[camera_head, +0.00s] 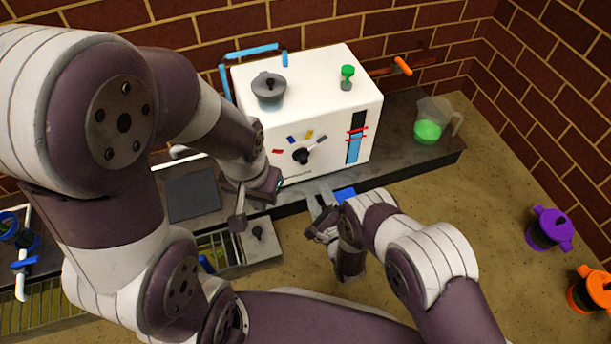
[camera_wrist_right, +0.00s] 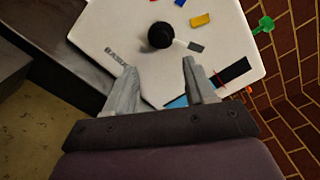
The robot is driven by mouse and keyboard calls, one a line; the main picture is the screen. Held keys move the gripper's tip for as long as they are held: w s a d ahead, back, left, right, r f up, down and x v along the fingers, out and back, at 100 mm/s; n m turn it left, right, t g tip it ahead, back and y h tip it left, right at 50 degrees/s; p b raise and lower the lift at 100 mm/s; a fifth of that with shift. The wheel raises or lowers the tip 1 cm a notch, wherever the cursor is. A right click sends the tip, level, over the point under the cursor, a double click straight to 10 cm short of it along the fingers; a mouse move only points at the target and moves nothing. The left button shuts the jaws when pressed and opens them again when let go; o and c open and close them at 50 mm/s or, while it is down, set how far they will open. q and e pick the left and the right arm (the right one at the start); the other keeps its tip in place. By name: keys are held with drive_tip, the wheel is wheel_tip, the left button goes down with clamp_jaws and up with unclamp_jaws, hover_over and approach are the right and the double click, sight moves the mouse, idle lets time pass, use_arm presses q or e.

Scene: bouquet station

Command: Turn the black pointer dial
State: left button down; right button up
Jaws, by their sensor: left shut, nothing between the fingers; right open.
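The black pointer dial (camera_head: 301,157) is on the front of the white box (camera_head: 350,75). My left gripper (camera_head: 238,221) is shut and empty, left of and below the dial, near the grey unit.
A grey pot (camera_head: 269,90) and a green-topped item (camera_head: 347,76) are on the box. A jug with green contents (camera_head: 429,128) stands to its right. A grey unit with a black knob (camera_head: 257,233) is below my left gripper. Purple (camera_head: 549,229) and orange (camera_head: 590,290) containers are far right.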

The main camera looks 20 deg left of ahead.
sight(304, 163)
drive_tip(key=b+x, duration=0.6)
drive_tip(key=x, duration=0.4)
drive_tip(key=shift+w+a, duration=0.25)
drive_tip(key=shift+w, duration=0.1)
drive_tip(key=shift+w+a+r, duration=0.1)
drive_tip(key=shift+w+a, duration=0.05)
drive_tip(key=shift+w, duration=0.05)
clamp_jaws()
